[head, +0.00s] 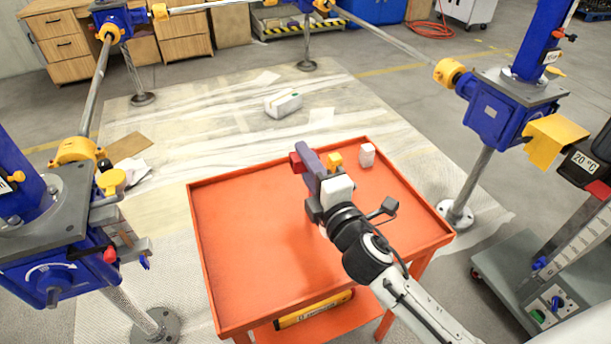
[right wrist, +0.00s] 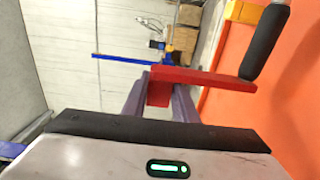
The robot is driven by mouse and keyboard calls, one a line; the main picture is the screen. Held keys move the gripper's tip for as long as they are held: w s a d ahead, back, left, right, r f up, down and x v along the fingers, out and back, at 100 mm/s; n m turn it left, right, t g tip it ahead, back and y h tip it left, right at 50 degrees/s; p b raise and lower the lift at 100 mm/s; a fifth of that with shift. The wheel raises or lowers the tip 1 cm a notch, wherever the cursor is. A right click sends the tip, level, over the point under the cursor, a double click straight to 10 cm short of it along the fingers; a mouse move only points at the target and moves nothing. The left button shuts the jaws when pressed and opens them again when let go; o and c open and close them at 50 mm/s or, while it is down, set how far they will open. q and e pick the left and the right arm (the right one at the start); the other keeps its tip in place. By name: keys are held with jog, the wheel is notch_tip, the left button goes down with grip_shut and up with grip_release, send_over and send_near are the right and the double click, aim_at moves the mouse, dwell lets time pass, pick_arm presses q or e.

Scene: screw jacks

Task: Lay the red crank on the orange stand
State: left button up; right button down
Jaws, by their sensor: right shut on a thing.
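The red crank (right wrist: 200,80) is clamped between the purple fingers of my right gripper (right wrist: 158,95). Its black handle (right wrist: 265,45) sticks out toward the orange surface in the right wrist view. In the head view, only a red end of the crank (head: 297,162) shows past the fingertips; the handle is hidden. My right gripper (head: 309,165) is shut on the crank over the far middle part of the orange stand (head: 245,240). I cannot tell whether the handle touches the top. My left gripper is not in view.
A small yellow-orange block (head: 335,160) and a white block (head: 367,154) are on the stand's far side, right of my gripper. Blue screw jacks (head: 60,265) (head: 505,115) stand on both sides. The stand's left and near part is clear.

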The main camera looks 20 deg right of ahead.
notch_tip(320, 180, down, 2)
jog(key=shift+f+b, duration=0.25)
jog(key=shift+b, duration=0.2)
jog(key=shift+f, duration=0.1)
jog(key=shift+f, duration=0.2)
jog(key=c, duration=1.4)
grip_release()
jog(key=shift+f, duration=0.1)
jog(key=shift+c, duration=0.2)
